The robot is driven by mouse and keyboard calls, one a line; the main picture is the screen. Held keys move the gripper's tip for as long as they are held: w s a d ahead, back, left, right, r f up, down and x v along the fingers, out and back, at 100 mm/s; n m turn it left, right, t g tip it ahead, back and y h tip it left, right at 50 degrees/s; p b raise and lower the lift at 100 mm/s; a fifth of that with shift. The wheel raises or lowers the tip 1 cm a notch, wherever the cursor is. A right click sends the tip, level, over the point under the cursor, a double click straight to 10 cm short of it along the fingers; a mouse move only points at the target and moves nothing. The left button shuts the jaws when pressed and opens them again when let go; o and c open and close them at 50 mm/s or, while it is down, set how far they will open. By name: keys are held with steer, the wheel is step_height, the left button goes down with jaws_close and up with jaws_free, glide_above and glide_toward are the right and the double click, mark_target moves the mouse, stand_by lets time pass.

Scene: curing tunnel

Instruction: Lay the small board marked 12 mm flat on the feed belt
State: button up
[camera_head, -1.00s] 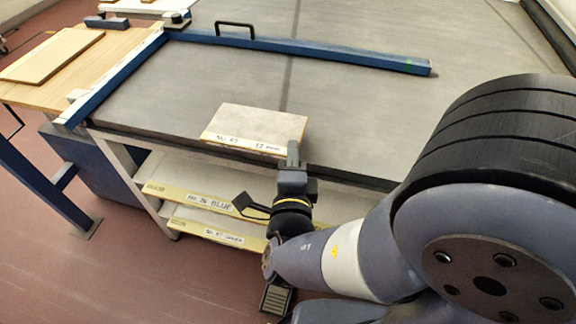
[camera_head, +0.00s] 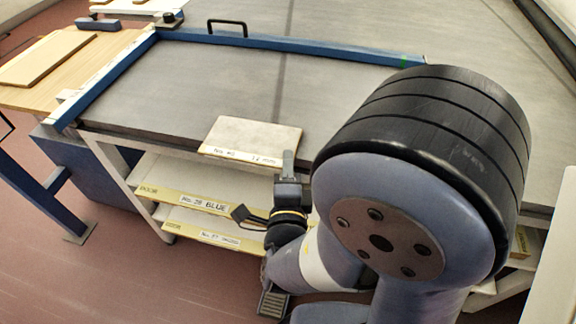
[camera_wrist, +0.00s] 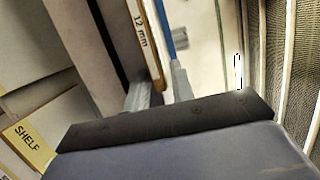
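The small board marked 12 mm (camera_head: 252,136) is pale, with a white label along its front edge. In the head view it appears over the front edge of the grey feed belt (camera_head: 130,95), roughly level. I cannot tell whether it touches the belt. My gripper (camera_head: 288,160) is at the board's front right corner, with its fingers seemingly closed on the board's edge. In the wrist view the label on the board (camera_wrist: 143,32) runs down between the two grey fingers (camera_wrist: 160,92). The far finger's contact is hidden in the head view.
A blue guide bar (camera_head: 300,48) with a black handle (camera_head: 228,24) crosses the belt behind the board. Shelves with yellow labels (camera_head: 190,198) lie below the belt's front edge. A wooden table with another board (camera_head: 45,57) stands left. Open belt lies behind the board.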

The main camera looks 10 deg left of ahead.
steer(key=shift+o, duration=0.7)
steer(key=shift+r, duration=0.25)
steer(key=shift+s+f, duration=0.1)
steer(key=shift+s, duration=0.2)
steer(key=s+d, duration=0.1)
steer(key=s, duration=1)
steer(key=shift+d+p, duration=0.4)
steer(key=shift+p, duration=0.05)
steer(key=shift+s, duration=0.15)
steer(key=shift+w, duration=0.2)
steer(key=shift+w+a+b, duration=0.1)
steer(key=shift+w+a, duration=0.2)
steer(key=shift+w, duration=1.55)
steer(key=shift+w+a+b, duration=0.15)
steer(key=shift+w+a, duration=0.15)
steer(key=shift+w, duration=1.55)
steer(key=shift+w+a+b, duration=0.1)
steer(key=shift+w+a, duration=0.2)
steer(key=shift+w, duration=1.55)
